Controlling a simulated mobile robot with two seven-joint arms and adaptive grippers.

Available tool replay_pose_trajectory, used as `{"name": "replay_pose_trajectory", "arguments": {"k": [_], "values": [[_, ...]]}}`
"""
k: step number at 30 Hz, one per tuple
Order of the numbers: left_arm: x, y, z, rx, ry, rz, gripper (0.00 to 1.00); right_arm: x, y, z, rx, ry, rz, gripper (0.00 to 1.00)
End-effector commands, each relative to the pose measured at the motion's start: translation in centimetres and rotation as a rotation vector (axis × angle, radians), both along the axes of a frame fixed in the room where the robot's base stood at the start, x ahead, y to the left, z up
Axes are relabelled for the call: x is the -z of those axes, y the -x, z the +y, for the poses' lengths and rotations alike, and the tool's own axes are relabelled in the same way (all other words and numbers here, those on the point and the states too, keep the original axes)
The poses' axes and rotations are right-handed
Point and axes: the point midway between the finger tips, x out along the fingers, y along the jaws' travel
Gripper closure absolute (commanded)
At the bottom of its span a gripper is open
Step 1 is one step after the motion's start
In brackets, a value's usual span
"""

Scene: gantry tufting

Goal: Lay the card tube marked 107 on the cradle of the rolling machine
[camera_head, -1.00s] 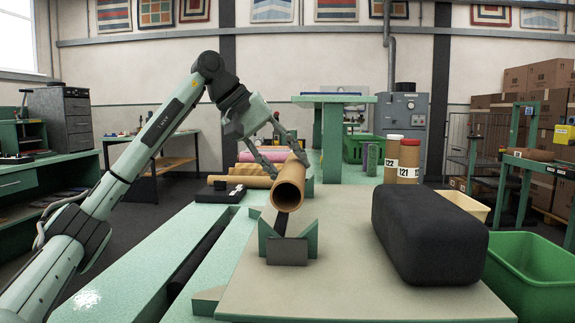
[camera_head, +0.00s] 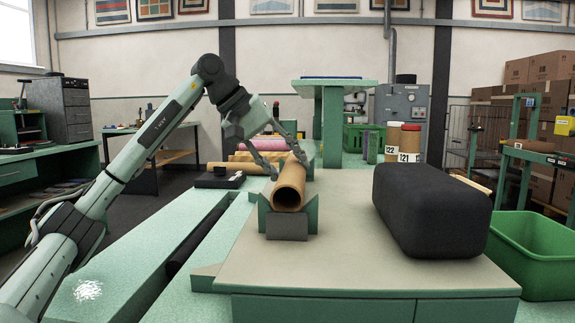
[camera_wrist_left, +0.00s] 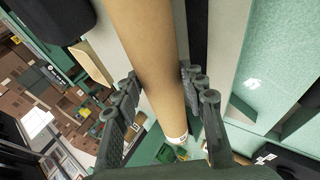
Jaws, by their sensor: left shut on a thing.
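A long brown card tube (camera_head: 289,190) points its open end toward me, low in the V-shaped green cradle (camera_head: 311,215) of the rolling machine. Its near end appears to sit between the cradle's prongs; whether it touches them I cannot tell. My left gripper (camera_head: 290,166) is shut around the tube behind that end. In the left wrist view the tube (camera_wrist_left: 150,45) runs between the fingers of the left gripper (camera_wrist_left: 160,82), with a white band at one end. No number on it is readable. My right gripper is out of view.
A large black padded block (camera_head: 432,210) stands to the right on the machine's beige top (camera_head: 340,260). Two tubes with white labels, marked 121 (camera_head: 410,142) and partly hidden (camera_head: 392,140), stand behind. Rolls lie behind my gripper.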

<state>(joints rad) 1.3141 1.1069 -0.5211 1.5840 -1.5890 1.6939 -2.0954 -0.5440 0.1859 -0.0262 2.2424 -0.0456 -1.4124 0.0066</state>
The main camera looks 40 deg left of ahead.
Motion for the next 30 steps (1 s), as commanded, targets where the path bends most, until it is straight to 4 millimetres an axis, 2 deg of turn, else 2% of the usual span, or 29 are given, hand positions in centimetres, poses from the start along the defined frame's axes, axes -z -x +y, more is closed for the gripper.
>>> {"name": "replay_pose_trajectory", "arguments": {"k": [3,4,10,20,25,30], "values": [[-0.1,0.0,0.0,0.0,0.0,-0.001,0.91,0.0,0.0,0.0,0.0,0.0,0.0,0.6],[-0.1,0.0,0.0,0.0,0.0,-0.001,0.58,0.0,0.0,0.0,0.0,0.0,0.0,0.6],[-0.1,0.0,0.0,-0.001,0.0,-0.001,0.35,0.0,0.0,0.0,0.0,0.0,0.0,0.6],[-0.3,0.2,0.1,-0.001,0.0,-0.001,0.35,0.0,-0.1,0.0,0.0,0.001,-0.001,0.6],[-2.1,1.3,0.9,-0.002,0.0,-0.004,0.35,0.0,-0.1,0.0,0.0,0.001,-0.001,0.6],[-5.0,3.4,2.2,-0.002,0.001,-0.006,0.35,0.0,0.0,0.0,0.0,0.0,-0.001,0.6]]}}
